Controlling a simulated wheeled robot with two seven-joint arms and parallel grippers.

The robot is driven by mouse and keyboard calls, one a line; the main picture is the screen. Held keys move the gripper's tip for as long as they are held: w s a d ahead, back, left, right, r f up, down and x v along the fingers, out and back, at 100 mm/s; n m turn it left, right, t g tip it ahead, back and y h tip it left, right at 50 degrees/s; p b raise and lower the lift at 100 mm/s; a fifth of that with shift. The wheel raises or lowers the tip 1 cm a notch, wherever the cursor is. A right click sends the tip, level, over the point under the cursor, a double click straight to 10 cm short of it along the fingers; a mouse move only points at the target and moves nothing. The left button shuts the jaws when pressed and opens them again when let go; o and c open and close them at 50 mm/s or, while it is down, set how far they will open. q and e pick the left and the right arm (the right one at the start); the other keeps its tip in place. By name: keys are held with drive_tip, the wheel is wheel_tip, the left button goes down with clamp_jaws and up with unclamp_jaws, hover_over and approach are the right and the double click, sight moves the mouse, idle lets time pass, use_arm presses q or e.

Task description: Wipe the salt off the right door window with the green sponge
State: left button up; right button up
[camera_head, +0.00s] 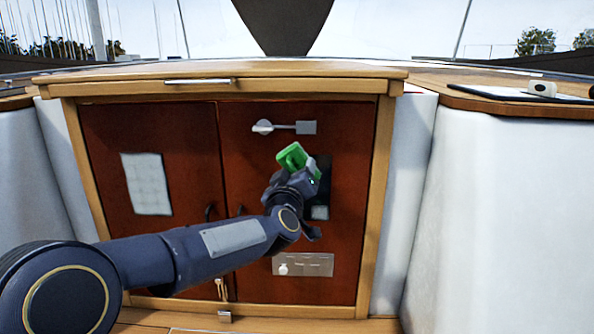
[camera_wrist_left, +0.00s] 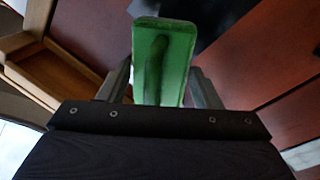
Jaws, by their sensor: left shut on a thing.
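The green sponge (camera_head: 292,156) is held by my left gripper (camera_head: 303,174) in front of the upper part of the right door (camera_head: 345,230). In the left wrist view the sponge (camera_wrist_left: 178,48) stands between the two fingers. The right door window (camera_head: 320,190) is a dark pane, partly hidden by my gripper and wrist. A pale grey patch (camera_head: 320,212) shows at its lower part. I cannot tell whether the sponge touches the pane. My right gripper is not in view.
The left door (camera_head: 100,150) has a pale, gridded window (camera_head: 147,184). A metal latch (camera_head: 290,127) sits above the sponge, and a metal plate with a knob (camera_head: 303,265) is lower on the right door. White walls (camera_head: 510,200) flank the wooden frame.

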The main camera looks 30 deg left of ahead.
use_arm(q)
drive_tip(key=shift+s, duration=0.1)
drive_tip(key=shift+d+v, duration=0.25)
drive_tip(key=shift+v, duration=1.15)
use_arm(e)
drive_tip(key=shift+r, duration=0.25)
